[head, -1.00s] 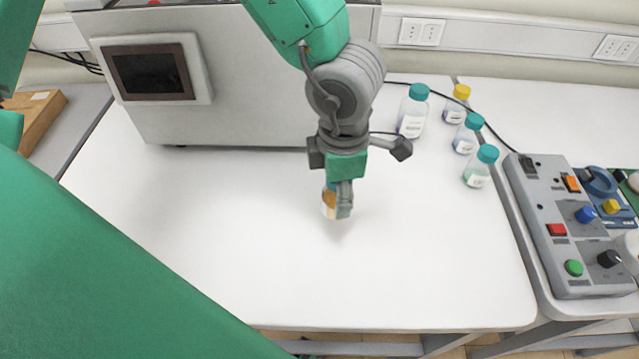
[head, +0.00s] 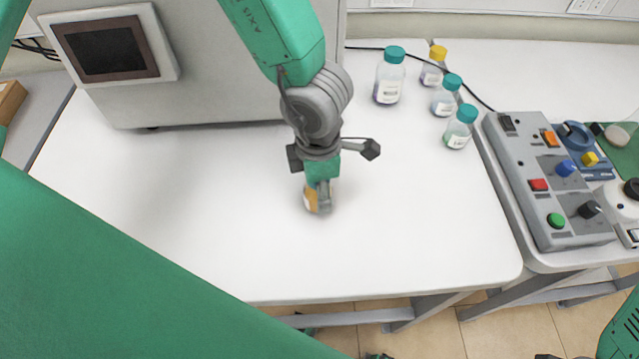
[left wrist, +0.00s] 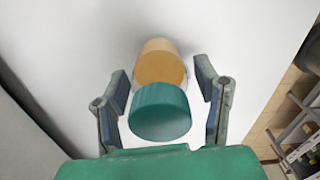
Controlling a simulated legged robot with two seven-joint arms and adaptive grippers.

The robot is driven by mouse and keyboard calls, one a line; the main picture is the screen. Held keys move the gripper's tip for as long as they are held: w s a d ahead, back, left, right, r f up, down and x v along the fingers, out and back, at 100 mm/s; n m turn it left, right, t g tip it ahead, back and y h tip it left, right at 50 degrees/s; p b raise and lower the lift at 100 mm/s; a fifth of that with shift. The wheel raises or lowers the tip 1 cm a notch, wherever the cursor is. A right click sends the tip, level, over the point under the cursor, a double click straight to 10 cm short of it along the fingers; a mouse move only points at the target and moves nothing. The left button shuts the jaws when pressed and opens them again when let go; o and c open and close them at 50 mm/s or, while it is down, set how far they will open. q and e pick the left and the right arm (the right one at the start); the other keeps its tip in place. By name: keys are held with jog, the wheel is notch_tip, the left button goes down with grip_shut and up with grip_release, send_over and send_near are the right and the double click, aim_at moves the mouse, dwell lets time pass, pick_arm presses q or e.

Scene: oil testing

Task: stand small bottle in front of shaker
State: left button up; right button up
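The small bottle (head: 310,200) is orange, with a teal cap (left wrist: 160,112) that shows in the left wrist view above its orange body (left wrist: 160,65). The large grey machine with a dark screen (head: 105,50), apparently the shaker, stands behind and to the left of the bottle. My right gripper is not in view; only a bit of my right arm shows at bottom right.
The white table (head: 200,230) is clear around the bottle. A larger teal-capped bottle (head: 388,80), a yellow-capped bottle (head: 433,68) and two small teal-capped bottles (head: 446,98) stand at the back right. A control box (head: 545,185) with buttons sits on the right. A black cable runs behind.

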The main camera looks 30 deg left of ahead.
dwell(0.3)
pick_arm(q)
notch_tip(320, 180, up, 12)
jog(key=shift+r+p, duration=0.1)
jog(key=shift+p, duration=1)
